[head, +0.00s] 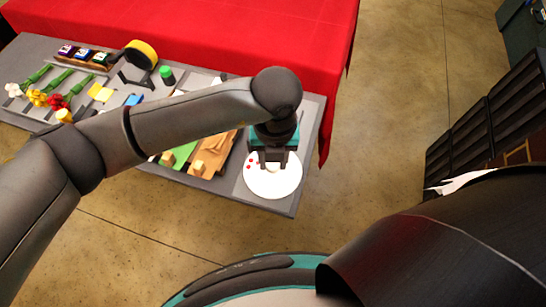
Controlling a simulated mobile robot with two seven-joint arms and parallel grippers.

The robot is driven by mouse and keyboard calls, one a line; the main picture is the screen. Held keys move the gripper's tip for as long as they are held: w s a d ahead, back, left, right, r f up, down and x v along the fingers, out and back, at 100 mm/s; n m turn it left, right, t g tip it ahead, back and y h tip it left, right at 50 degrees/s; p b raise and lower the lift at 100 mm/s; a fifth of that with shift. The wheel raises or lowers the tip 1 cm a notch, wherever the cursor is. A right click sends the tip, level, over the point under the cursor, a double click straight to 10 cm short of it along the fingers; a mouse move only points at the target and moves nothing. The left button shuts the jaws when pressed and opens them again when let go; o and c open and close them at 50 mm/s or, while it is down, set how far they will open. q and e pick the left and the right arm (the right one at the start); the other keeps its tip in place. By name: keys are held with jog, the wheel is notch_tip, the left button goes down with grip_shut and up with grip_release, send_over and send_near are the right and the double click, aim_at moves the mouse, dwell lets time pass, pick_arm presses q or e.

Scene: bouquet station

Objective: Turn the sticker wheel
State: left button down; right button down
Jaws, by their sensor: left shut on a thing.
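The sticker wheel (274,187) is a white disc at the right front corner of the grey station board. A few small red marks show near its left edge. My left gripper (275,162) reaches down over the wheel from above and is shut on a small pale knob (274,168) near its middle. The fingers and wrist hide the back part of the wheel. My right gripper is not in view.
Flowers (42,97) in several colours lie at the left of the grey board (318,112). A yellow roll (141,54) stands behind. Green and brown pieces (211,154) lie left of the wheel, partly under my left arm. A red-covered table (253,35) is behind.

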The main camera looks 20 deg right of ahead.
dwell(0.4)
pick_arm(q)
jog(key=c, duration=0.5)
grip_release()
jog(key=shift+r, duration=0.1)
notch_tip(320, 180, up, 15)
jog(key=shift+d+r+p, duration=0.1)
jog(key=shift+d+p, duration=0.05)
jog(key=shift+p, duration=0.2)
